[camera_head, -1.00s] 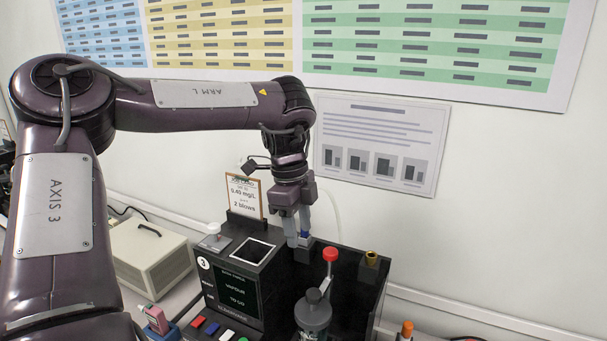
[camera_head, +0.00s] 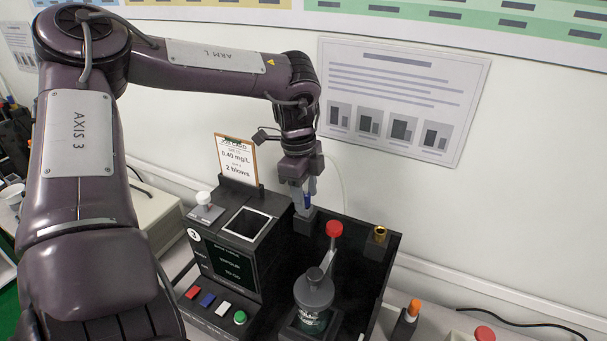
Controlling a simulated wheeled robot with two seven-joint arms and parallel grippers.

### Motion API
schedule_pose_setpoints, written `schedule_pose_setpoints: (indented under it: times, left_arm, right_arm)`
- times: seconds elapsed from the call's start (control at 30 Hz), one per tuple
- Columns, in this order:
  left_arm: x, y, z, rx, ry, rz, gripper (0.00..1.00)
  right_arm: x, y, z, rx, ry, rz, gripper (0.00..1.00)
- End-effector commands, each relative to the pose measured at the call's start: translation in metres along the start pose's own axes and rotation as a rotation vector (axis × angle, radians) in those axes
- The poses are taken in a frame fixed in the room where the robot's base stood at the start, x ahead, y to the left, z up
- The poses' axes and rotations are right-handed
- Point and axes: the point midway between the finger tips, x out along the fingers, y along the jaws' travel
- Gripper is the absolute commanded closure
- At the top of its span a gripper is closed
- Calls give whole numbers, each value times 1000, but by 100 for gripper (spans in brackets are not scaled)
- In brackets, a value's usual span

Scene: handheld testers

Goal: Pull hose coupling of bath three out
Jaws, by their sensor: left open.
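The bath three unit (camera_head: 222,262) is a dark box with a round "3" label and a screen, at centre-left in the head view. A thin pale hose (camera_head: 338,178) curves behind the gripper. My left gripper (camera_head: 303,202) points down, open, with its fingers beside the coupling. The fingers partly hide the coupling, and I cannot tell whether it is seated. My right gripper is not in view.
A grey bottle (camera_head: 313,292) and a red-capped lever (camera_head: 334,230) stand in the black tray (camera_head: 350,300). A brass fitting (camera_head: 379,235) sits at its back right corner.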

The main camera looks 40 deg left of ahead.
Motion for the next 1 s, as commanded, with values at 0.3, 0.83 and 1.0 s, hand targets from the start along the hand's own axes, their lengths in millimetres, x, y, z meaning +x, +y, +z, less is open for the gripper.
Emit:
schedule_pose_setpoints:
  times: [0.3, 0.83, 1.0]
  left_arm:
    - [8, 0, 0, 0, 0, -1, 55]
    - [8, 0, 0, 0, 0, -1, 62]
    - [8, 0, 0, 0, 0, -1, 55]
  right_arm:
    - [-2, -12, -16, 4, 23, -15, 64]
    - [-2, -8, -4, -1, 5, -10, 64]
    - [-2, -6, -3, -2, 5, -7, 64]
